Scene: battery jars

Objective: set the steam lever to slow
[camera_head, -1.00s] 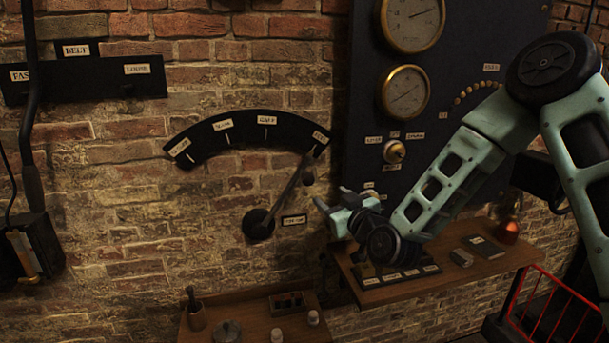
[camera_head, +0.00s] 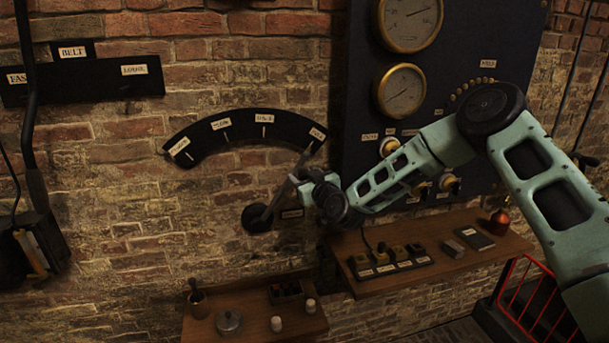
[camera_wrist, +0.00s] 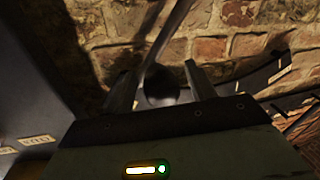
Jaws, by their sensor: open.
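The steam lever (camera_head: 273,202) is a dark metal arm on a round wall pivot. It leans up and right, its tip by the rightmost label of the black arc plate (camera_head: 240,127). The plate has several small labels; the second from the left appears to read SLOW (camera_head: 220,125). In the wrist view, a dark round knob (camera_wrist: 161,86) sits between the two spread fingers of my gripper (camera_wrist: 158,75), with the lever rod (camera_wrist: 177,28) behind. Finger contact cannot be told.
A dark gauge panel (camera_head: 452,60) stands right of the lever. Below are a wooden shelf (camera_head: 480,262) with small items and a lower wooden shelf (camera_head: 235,335) with jars. A belt lever (camera_head: 28,110) is at far left.

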